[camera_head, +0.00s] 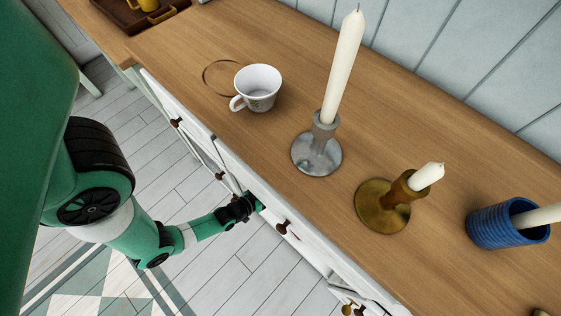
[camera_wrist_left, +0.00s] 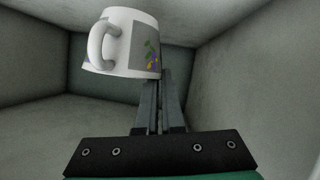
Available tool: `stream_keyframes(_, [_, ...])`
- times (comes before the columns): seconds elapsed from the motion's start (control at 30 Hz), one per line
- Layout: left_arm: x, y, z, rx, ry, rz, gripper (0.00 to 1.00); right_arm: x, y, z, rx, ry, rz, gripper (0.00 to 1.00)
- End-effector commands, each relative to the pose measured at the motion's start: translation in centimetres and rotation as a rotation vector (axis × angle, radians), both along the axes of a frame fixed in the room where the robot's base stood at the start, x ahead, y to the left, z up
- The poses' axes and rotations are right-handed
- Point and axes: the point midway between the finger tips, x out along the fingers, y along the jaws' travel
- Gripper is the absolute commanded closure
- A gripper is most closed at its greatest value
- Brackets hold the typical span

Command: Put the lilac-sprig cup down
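In the left wrist view, a white cup (camera_wrist_left: 128,45) with a loop handle and a small sprig print in purple, green and yellow is at my left gripper's fingertips (camera_wrist_left: 161,82). The fingers are nearly together, and the cup's lower right edge in the picture meets their tips; the exact grip is partly hidden. Grey walls (camera_wrist_left: 235,60) enclose the cup. In the head view, my left wrist (camera_head: 238,209) is at the white cabinet front below the counter; its fingers and the held cup are hidden there. My right gripper is out of view.
On the wooden counter (camera_head: 290,195) stand another white cup (camera_head: 258,82) with a green print, a silver candlestick (camera_head: 316,150), a brass candlestick (camera_head: 386,205) and a blue ribbed holder (camera_head: 500,226). A thin dark ring (camera_head: 205,77) lies behind that cup. A tray (camera_head: 133,22) is top left.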

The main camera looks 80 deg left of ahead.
Motion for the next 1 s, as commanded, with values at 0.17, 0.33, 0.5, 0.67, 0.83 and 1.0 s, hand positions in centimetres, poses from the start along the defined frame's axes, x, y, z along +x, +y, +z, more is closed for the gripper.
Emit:
stream_keyframes(0.17, [0.3,0.3,-1.5,0.001,-0.002,0.002,1.0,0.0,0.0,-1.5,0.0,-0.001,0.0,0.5])
stream_keyframes(0.33, [0.2,0.3,-4.2,0.0,-0.002,0.005,1.0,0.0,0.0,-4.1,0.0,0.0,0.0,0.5])
stream_keyframes(0.5, [0.2,0.3,-3.8,-0.001,-0.002,0.004,1.0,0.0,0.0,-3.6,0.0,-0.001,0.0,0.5])
stream_keyframes(0.67, [0.2,0.3,-4.0,0.0,0.0,0.005,1.0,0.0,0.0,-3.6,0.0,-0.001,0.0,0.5])
stream_keyframes(0.83, [0.2,0.3,-4.0,0.0,0.0,0.005,0.65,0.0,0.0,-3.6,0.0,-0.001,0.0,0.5])
stream_keyframes(1.0, [0.1,0.3,-4.0,0.0,0.0,0.004,0.64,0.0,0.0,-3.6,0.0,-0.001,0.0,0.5])
